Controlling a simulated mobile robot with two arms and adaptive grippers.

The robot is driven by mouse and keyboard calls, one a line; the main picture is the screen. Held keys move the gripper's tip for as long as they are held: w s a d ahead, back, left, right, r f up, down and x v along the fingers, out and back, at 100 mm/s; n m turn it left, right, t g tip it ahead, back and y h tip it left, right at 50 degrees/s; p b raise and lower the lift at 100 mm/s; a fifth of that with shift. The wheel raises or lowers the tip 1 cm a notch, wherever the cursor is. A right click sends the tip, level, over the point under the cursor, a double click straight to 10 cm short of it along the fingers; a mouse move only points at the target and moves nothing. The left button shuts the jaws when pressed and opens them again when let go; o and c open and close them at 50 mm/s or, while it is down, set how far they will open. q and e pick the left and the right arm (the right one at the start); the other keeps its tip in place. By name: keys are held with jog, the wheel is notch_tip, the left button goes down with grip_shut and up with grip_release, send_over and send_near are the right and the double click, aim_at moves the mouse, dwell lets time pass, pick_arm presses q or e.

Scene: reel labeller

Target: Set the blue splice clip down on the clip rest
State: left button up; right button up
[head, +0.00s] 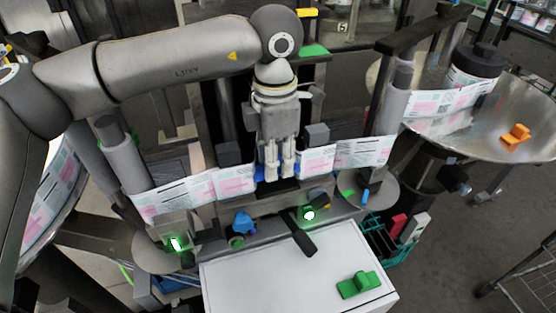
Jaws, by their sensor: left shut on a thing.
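My left gripper (279,173) hangs down from the upper middle, in front of the label machine. Its fingers are shut on the blue splice clip (260,173), of which only small blue parts show beside and behind the fingertips. The clip is level with the label strip (235,181), between its left and right visible stretches. The fingers hide most of the clip, so I cannot tell whether it touches the strip or the machine behind. I cannot make out the clip rest for certain. My right gripper is not in view.
A green clip-like piece (358,286) lies on the white top (240,285) in front. An orange one (515,135) lies on the round metal disc (505,105) at right. A blue knob (243,221) and black lever (300,238) stick out below the strip. Most of the white top is clear.

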pick_arm(q)
jog(key=shift+s+a+f+b, duration=0.1)
jog(key=shift+f+b, duration=0.25)
jog(key=shift+f, duration=0.4)
jog(key=shift+s, duration=0.15)
jog(key=shift+r, duration=0.1)
jog(key=shift+w+r, duration=0.35)
jog(key=shift+f, duration=0.15)
jog(key=shift+f+b, duration=0.35)
jog(key=shift+b, duration=0.05)
jog(key=shift+s, duration=0.1)
jog(key=shift+r, duration=0.4)
